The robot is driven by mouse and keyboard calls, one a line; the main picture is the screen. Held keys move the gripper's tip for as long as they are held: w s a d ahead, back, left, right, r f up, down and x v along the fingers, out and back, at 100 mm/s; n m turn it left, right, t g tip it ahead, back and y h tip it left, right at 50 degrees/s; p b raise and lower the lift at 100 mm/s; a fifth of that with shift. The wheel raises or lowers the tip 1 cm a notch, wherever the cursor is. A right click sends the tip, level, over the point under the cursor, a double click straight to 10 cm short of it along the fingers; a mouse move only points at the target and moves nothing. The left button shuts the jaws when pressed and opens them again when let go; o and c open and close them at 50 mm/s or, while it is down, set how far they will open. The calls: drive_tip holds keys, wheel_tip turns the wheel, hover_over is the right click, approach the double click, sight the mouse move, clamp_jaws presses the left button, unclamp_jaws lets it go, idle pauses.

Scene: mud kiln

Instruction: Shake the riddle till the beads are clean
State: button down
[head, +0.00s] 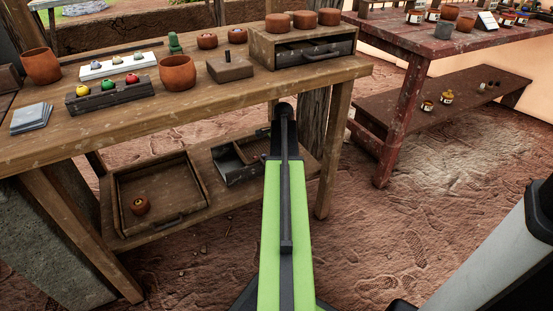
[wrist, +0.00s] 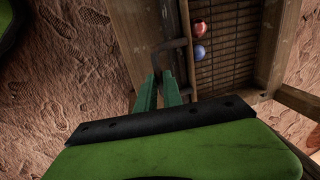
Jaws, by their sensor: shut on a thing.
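The riddle (wrist: 228,60) is a wooden frame with a dark wire mesh, and it fills the upper right of the wrist view. A red bead (wrist: 200,29) and a blue bead (wrist: 199,52) lie on the mesh by its left wall. My gripper (wrist: 163,80), with green fingers, is shut on the dark handle (wrist: 171,44) on the riddle's left side. In the head view part of the riddle (head: 252,151) shows on the lower shelf behind my arm. My arm hides the gripper and handle there.
The wooden workbench (head: 215,95) above carries pots, coloured balls and a drawer box (head: 302,50). A red table (head: 440,45) stands at right. Earth floor between is clear.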

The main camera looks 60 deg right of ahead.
drive_tip(key=c, duration=1.6)
unclamp_jaws()
drive_tip(key=shift+s, duration=0.3)
drive_tip(key=shift+o, duration=0.6)
drive_tip(key=shift+w, duration=0.15)
wheel_tip(320, 180, up, 7)
drive_tip(key=s+p, duration=0.1)
drive_tip(key=p, duration=0.6)
drive_tip(key=shift+a+r, duration=0.2)
drive_tip(key=shift+a, duration=0.15)
drive_tip(key=shift+s, duration=0.1)
